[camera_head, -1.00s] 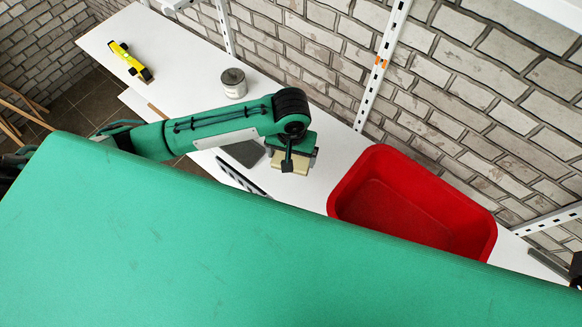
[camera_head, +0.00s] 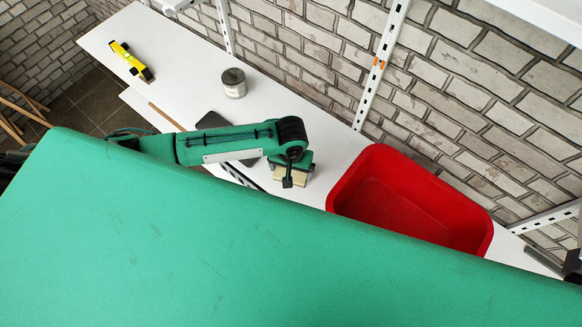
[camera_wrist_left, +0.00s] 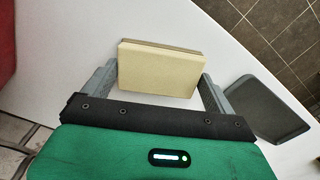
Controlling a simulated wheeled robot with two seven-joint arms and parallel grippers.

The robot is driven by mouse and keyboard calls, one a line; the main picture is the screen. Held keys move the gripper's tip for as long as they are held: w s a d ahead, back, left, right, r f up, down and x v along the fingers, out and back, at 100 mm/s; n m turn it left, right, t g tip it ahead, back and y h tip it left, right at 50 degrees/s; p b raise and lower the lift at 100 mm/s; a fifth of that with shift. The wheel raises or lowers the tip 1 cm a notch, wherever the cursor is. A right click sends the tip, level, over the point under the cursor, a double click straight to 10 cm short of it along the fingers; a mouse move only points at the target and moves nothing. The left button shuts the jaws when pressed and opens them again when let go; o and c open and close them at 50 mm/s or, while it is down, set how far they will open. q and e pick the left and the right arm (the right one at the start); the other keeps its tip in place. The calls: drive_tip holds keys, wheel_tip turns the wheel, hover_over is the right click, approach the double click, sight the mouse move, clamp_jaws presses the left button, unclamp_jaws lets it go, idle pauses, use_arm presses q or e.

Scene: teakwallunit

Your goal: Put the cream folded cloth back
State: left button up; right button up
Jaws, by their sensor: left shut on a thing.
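The cream folded cloth (camera_wrist_left: 158,68) is a flat, pale block between the two grey fingers of my left gripper (camera_wrist_left: 160,84) in the left wrist view. My left gripper is shut on it. In the head view the cloth (camera_head: 290,180) shows only partly below the left gripper (camera_head: 288,182), over the white shelf board. My wrist hides the rest of it.
A red bin (camera_head: 400,205) stands right of my left gripper on the white shelf (camera_head: 325,150). A dark grey flat tray (camera_head: 212,120) lies behind my arm, also in the wrist view (camera_wrist_left: 262,108). White uprights line the brick wall.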

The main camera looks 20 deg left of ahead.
use_arm(q)
drive_tip(key=o, duration=0.7)
wheel_tip(320, 180, up, 12)
drive_tip(key=shift+r+b, duration=0.15)
drive_tip(key=shift+b, duration=0.7)
